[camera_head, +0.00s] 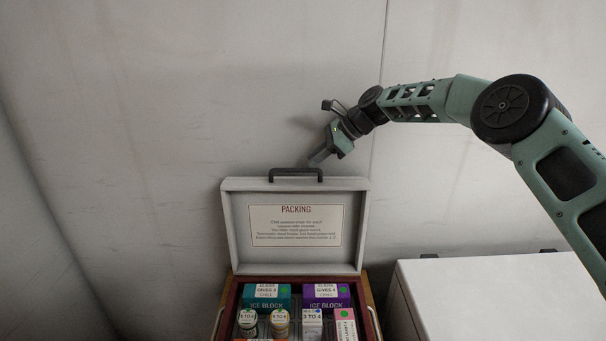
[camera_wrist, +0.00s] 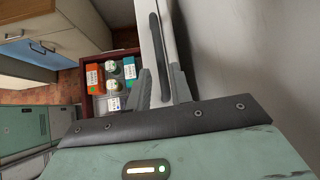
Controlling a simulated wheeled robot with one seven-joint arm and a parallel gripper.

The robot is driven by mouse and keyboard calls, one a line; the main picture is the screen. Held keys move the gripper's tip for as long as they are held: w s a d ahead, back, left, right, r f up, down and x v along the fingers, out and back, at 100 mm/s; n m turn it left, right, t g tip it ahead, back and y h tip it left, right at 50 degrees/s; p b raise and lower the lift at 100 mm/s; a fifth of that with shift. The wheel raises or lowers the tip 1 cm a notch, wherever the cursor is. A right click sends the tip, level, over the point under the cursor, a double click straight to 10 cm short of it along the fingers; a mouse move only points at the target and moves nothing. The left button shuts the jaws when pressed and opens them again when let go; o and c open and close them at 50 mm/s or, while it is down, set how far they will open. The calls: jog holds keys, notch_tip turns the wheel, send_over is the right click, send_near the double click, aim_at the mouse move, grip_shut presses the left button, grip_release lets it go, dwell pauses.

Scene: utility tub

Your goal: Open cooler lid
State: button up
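The cooler lid (camera_head: 236,235) stands upright, raised off the cooler body (camera_head: 233,290), with its inner face and a "PACKING" label (camera_head: 295,225) showing. A dark handle (camera_head: 295,171) sits on its top edge. My gripper (camera_head: 317,158) is just above the right part of the handle, angled down to the left. In the wrist view the two fingers (camera_wrist: 160,88) are apart, with the pale lid (camera_wrist: 150,35) and its dark handle (camera_wrist: 155,42) beyond and between them. Whether a finger touches the lid cannot be told. The open cooler (camera_wrist: 88,108) shows to the left there.
Inside the cooler are ice block boxes (camera_head: 326,294), capped bottles (camera_head: 280,322) and small cartons (camera_head: 345,324). A white chest (camera_head: 500,290) stands at the right. A pale wall (camera_head: 200,100) is close behind the lid. Cabinets (camera_wrist: 50,40) show in the wrist view.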

jog(key=b+v, duration=0.2)
jog(key=v, duration=0.8)
jog(key=shift+d+r, duration=0.1)
jog(key=s+a+f+n+g+h+b, duration=0.15)
jog(key=s+a+n, duration=0.45)
jog(key=s, duration=0.6)
jog(key=s+a+f+n+g+h+b, duration=0.1)
jog(key=s+a+f+n+h, duration=0.15)
jog(key=s+a+n, duration=0.7)
jog(key=s+d+f+n+h, duration=0.1)
jog(key=s+d+f+n, duration=0.2)
jog(key=s, duration=0.7)
jog(key=s+d+f+n+h+b, duration=0.1)
jog(key=s+d+f+n+h, duration=0.1)
jog(key=s+d, duration=0.5)
jog(key=s+d+f+n+h, duration=0.1)
jog(key=s+d+f+n, duration=0.3)
jog(key=s, duration=0.9)
jog(key=shift+d+f+n+t, duration=0.35)
jog(key=shift+d+n+t, duration=0.1)
jog(key=shift+d, duration=0.45)
